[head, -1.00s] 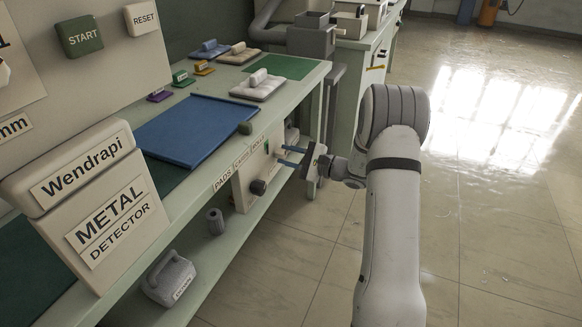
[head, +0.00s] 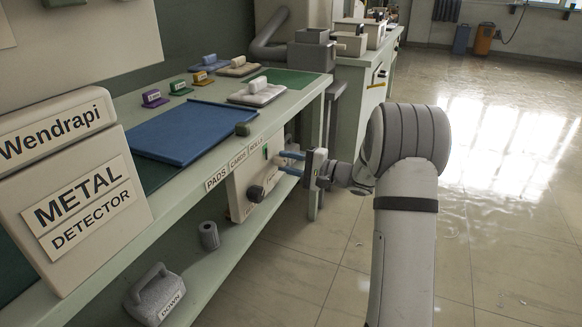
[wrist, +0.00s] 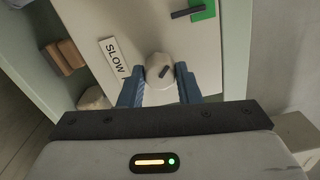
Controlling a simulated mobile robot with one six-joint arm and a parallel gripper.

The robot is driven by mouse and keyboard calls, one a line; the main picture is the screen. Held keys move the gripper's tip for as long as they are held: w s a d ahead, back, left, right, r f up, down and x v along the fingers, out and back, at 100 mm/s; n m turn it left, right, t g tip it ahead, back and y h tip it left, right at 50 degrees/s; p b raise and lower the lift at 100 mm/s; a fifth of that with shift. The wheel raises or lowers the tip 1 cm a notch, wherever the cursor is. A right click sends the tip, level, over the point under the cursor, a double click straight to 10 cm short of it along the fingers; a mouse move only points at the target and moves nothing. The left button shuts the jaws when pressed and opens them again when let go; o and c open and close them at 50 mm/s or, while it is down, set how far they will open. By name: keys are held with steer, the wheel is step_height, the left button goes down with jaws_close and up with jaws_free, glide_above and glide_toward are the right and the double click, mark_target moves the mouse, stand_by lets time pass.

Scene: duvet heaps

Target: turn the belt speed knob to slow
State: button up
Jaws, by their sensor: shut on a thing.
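The belt speed knob (wrist: 159,68) is a pale round knob with a dark mark, on a light panel in the wrist view. A white SLOW label (wrist: 114,58) lies to its left. My gripper (wrist: 159,80) has its two blue fingers on either side of the knob, shut on it. In the head view my gripper (head: 281,163) reaches from the right to the front panel (head: 240,205) under the bench edge. The gripped knob cannot be made out there.
A green switch (wrist: 203,9) is beyond the knob. A dark knob-like part (head: 256,193) sticks out lower left of my fingers. The bench carries a blue mat (head: 180,132) and a metal detector (head: 75,190). Floor at right is clear.

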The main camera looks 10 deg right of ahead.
steer(key=shift+s+a, duration=0.1)
steer(key=shift+a, duration=0.1)
steer(key=o, duration=1)
steer(key=shift+d, duration=0.1)
steer(key=shift+p+v, duration=1.1)
steer(key=shift+v, duration=2.75)
